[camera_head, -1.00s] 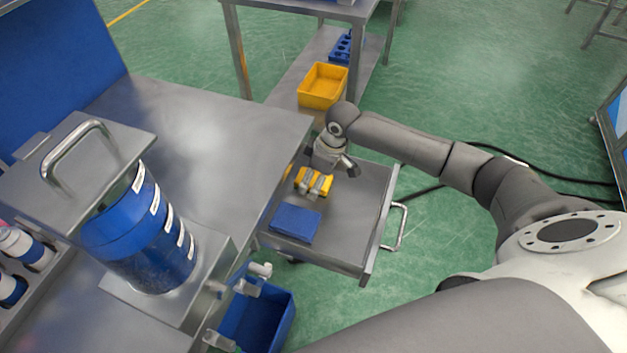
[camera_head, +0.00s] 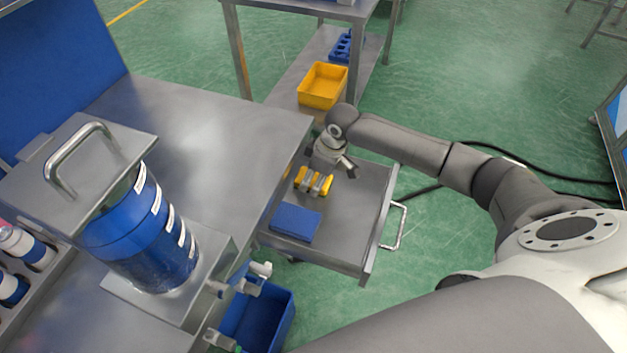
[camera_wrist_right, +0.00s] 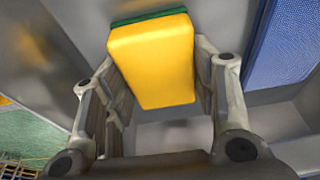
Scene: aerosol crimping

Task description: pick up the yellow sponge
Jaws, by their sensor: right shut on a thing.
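The yellow sponge (camera_head: 301,182) is in the open metal drawer (camera_head: 352,225), towards its far end. In the right wrist view the sponge (camera_wrist_right: 152,60) is a yellow block with a green layer on its far edge. My right gripper (camera_head: 314,184) reaches down into the drawer and is shut on the sponge, one finger on each side of it. In the right wrist view the fingers (camera_wrist_right: 160,85) press on its left and right sides. I cannot tell if the sponge touches the drawer floor. My left gripper is not in view.
A blue cloth or pad (camera_head: 296,222) lies in the drawer just nearer than the sponge; it also shows in the right wrist view (camera_wrist_right: 283,45). The steel table (camera_head: 210,130) borders the drawer on the left. A blue bin (camera_head: 262,318) is below. A yellow bin (camera_head: 323,86) sits on a shelf behind.

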